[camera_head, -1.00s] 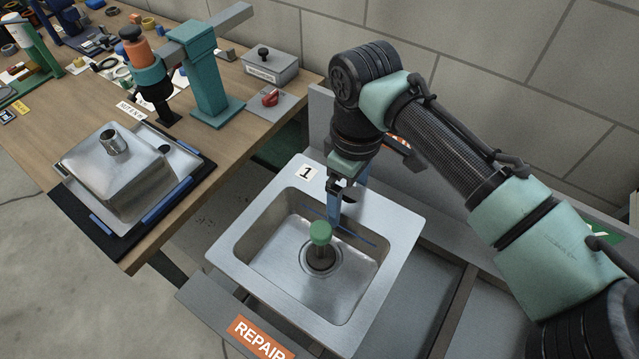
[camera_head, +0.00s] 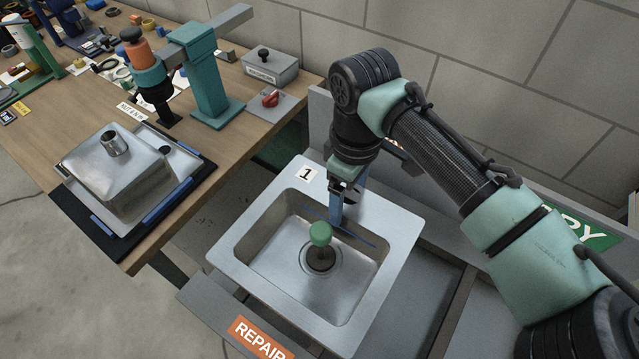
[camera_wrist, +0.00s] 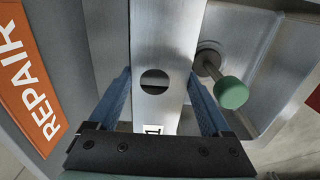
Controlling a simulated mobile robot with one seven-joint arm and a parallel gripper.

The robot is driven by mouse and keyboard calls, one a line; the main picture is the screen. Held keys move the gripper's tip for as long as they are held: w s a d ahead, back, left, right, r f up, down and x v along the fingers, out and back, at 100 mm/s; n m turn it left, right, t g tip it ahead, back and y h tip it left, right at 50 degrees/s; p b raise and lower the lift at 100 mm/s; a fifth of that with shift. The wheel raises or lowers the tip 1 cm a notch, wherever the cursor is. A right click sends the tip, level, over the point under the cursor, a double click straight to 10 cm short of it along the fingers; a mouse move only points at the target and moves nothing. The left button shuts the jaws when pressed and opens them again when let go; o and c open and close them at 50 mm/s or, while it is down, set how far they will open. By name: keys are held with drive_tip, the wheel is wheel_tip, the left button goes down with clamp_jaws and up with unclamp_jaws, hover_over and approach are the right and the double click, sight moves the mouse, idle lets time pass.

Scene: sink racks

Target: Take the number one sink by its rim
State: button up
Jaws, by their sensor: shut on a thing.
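The number one sink (camera_head: 402,222) is a grey metal basin with a wide flat rim and a "1" label (camera_head: 306,173). It sits on the rack behind the REPAIR sign. My gripper (camera_head: 340,212) points down at its back rim, to the right of the label. In the wrist view my gripper (camera_wrist: 160,82) has its blue fingers on either side of the rim strip (camera_wrist: 165,40), which has a round hole. It is shut on this rim. The fingertips' contact is partly hidden. A green-knobbed plug (camera_head: 320,234) stands upright in the drain.
An orange REPAIR sign (camera_head: 260,337) is on the rack's front edge. A green sign (camera_head: 580,225) is behind my arm. On the wooden bench at left, another sink (camera_head: 115,172) lies upside down on a black mat, near a teal press (camera_head: 208,75). A block wall stands behind.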

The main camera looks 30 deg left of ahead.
clamp_jaws()
drive_tip(key=shift+r, duration=0.1)
drive_tip(key=shift+r, duration=0.1)
